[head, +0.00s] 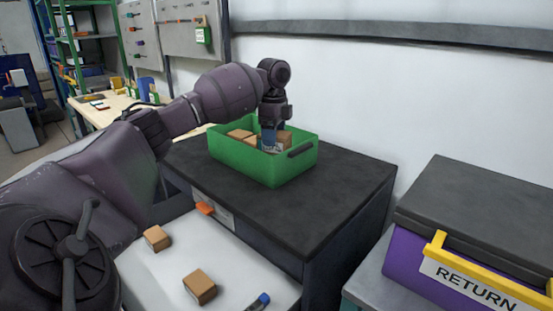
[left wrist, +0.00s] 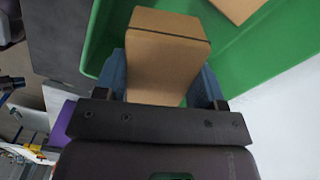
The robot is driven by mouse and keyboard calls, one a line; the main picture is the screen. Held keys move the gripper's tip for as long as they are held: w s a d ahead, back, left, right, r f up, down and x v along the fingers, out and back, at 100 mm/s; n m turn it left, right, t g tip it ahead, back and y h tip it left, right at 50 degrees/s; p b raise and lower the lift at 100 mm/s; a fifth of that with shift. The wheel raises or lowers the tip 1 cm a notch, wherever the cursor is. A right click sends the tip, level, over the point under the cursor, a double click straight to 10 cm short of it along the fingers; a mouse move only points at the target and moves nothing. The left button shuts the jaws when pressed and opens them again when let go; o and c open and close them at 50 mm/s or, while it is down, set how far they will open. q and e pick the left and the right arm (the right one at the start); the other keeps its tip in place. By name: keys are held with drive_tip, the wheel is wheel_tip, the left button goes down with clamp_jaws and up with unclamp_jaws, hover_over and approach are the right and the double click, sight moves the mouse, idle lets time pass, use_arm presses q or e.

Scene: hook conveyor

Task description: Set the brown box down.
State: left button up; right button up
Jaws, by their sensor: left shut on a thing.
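My left gripper (head: 270,143) points down into the green bin (head: 245,164) on the dark cabinet top. Its blue fingers are shut on a brown box (left wrist: 165,60), one finger on each side, as the left wrist view shows. The green bin wall (left wrist: 240,55) lies behind and below that box. In the head view the fingers partly hide the held box, and I cannot tell whether it touches the bin floor. Other brown boxes (head: 239,134) lie in the bin to the left of the fingers.
A purple bin marked RETURN (head: 440,270) stands at the right. The cabinet top (head: 335,195) is clear right of the green bin.

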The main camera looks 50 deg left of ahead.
use_arm(q)
drive_tip(key=shift+f, duration=1.5)
wheel_tip(320, 180, down, 4)
drive_tip(key=shift+b, duration=0.55)
drive_tip(key=shift+r, duration=0.1)
drive_tip(key=o, duration=0.9)
drive_tip(key=shift+o, duration=0.3)
